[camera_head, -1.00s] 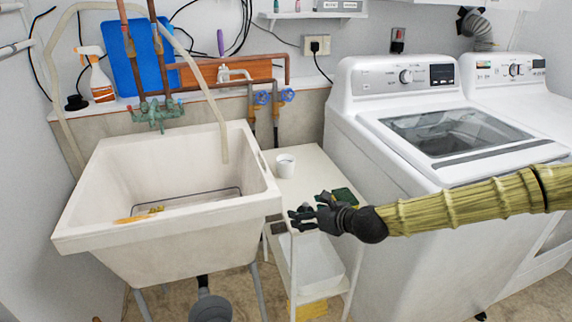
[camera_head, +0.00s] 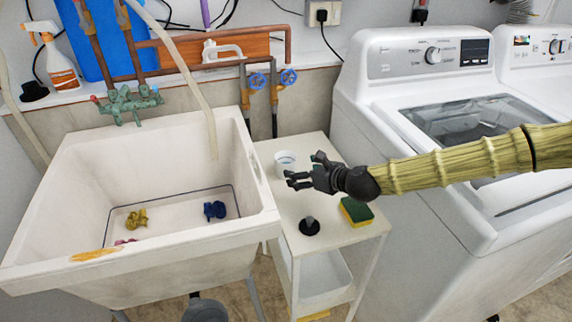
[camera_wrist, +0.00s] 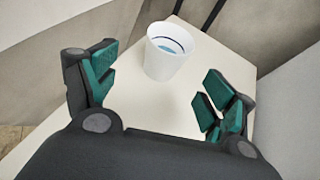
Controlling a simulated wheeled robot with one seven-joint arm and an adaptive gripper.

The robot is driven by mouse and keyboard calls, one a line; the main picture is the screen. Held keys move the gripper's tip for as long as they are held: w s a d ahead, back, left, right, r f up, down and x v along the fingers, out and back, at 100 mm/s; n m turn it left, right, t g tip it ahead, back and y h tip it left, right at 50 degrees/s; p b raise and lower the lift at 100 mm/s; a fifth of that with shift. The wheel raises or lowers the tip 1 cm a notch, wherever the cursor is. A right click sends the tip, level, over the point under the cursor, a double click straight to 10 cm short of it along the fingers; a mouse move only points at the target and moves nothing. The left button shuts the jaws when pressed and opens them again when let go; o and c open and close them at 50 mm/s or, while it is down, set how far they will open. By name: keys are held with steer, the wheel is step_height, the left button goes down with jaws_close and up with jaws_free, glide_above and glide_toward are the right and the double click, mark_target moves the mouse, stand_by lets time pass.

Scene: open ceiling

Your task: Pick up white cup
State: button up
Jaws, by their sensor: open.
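The white cup (camera_head: 285,162) stands upright near the back of the small white table (camera_head: 322,232) between the sink and the washer. In the wrist view the cup (camera_wrist: 167,50) shows blue inside, and it stands ahead of my gripper (camera_wrist: 158,98), between the directions of its two green-padded fingers but beyond their tips. In the head view my gripper (camera_head: 291,180) is just in front of the cup, and it partly overlaps the cup's lower edge. The gripper is open and empty.
A green and yellow sponge (camera_head: 356,211) and a black plug-like object (camera_head: 309,226) lie on the table's front part. The sink (camera_head: 75,185) is left, holding small yellow and blue objects. The washer (camera_head: 400,170) stands close on the right.

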mark_target(292, 169)
steer(key=x, duration=0.4)
steer(key=shift+w+d+f, duration=0.2)
steer(key=shift+d+f, duration=0.05)
steer(key=shift+f, duration=0.05)
steer(key=shift+a+r, duration=0.1)
steer(key=shift+d+f+p+x, duration=0.1)
steer(key=shift+f+p+x, duration=0.15)
steer(key=shift+x, duration=1)
steer(key=shift+d+f+p+x, duration=0.1)
steer(key=shift+d+p+x, duration=0.1)
steer(key=shift+x, duration=1.1)
steer(key=c, duration=1.2)
